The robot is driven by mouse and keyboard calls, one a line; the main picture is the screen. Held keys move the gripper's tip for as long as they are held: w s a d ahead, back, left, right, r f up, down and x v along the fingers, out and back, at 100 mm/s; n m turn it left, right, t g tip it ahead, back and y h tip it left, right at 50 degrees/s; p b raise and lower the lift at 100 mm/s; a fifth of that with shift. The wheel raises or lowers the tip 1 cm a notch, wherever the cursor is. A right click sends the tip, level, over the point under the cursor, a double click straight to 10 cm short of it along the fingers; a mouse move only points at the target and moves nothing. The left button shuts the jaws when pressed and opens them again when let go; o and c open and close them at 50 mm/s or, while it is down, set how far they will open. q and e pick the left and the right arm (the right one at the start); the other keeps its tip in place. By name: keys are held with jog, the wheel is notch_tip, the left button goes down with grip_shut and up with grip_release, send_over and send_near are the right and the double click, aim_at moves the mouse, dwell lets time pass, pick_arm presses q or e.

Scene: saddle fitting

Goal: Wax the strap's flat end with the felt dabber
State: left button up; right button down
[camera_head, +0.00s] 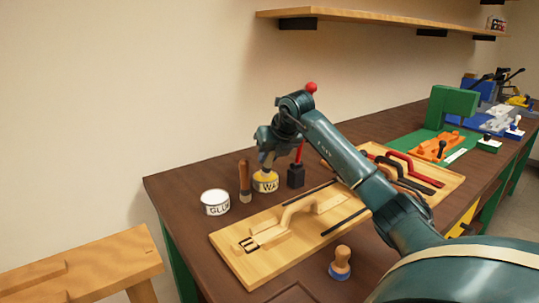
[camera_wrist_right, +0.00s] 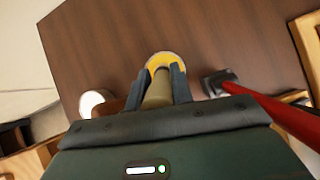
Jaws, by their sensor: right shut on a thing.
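My right gripper (camera_head: 268,158) is above the yellow wax tin (camera_head: 265,185) on the dark bench. In the wrist view the right gripper (camera_wrist_right: 162,88) is shut on a tan round handle, the felt dabber (camera_wrist_right: 157,93). The dabber points down at the yellow wax (camera_wrist_right: 164,60); its felt tip is hidden, so I cannot tell whether it touches the wax. The tan strap (camera_head: 293,214) lies curved on a light wooden board (camera_head: 245,275), with a buckle near its left end. My left gripper is not in view.
A white glue tin (camera_head: 215,203) and an upright wooden-handled tool (camera_head: 244,182) stand left of the wax. A black block with a red rod (camera_head: 296,176) stands right of it. A round-knobbed wooden tool (camera_head: 341,262) stands before the board. A tray (camera_head: 449,187) lies behind my arm.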

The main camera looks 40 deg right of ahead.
jog(key=shift+f, duration=0.1)
dwell(0.4)
jog(key=shift+r+p, duration=1.55)
jog(key=shift+r, duration=0.1)
jog(key=shift+r+p, duration=0.35)
jog(key=shift+r, duration=0.05)
notch_tip(320, 180, up, 2)
jog(key=shift+p, duration=0.9)
jog(key=shift+r+p, duration=0.55)
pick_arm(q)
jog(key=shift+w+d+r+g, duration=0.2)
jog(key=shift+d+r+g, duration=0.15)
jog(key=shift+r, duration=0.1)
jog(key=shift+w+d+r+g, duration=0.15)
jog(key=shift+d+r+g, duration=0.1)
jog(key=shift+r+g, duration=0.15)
